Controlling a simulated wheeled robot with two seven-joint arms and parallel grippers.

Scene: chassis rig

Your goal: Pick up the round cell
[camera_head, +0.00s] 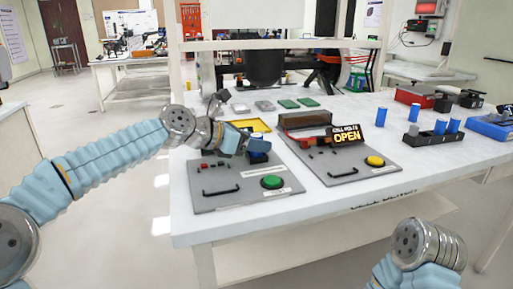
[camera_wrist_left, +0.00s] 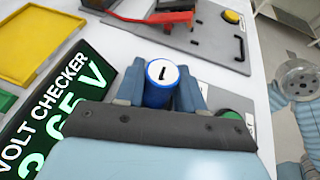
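A round blue cell (camera_wrist_left: 160,92) with a white top marked "1" stands between the two fingers of my left gripper (camera_wrist_left: 162,90) in the left wrist view. Both fingers appear to touch its sides. In the head view my left gripper (camera_head: 256,146) is low over the left grey panel (camera_head: 218,203), and a bit of the blue cell (camera_head: 258,158) shows below it. The cell's lower end is hidden. The volt checker display (camera_wrist_left: 62,115) beside the gripper reads about 3.65 V, partly cut off. My right arm shows at the lower right, without its gripper.
The left panel has a green button (camera_head: 272,182) and a black handle. The right panel (camera_head: 345,172) has a yellow button (camera_head: 375,161) and a sign reading OPEN (camera_head: 347,136). Several other blue cells stand at the right, some by a dark holder (camera_head: 432,136). A yellow tray (camera_head: 250,125) lies behind.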

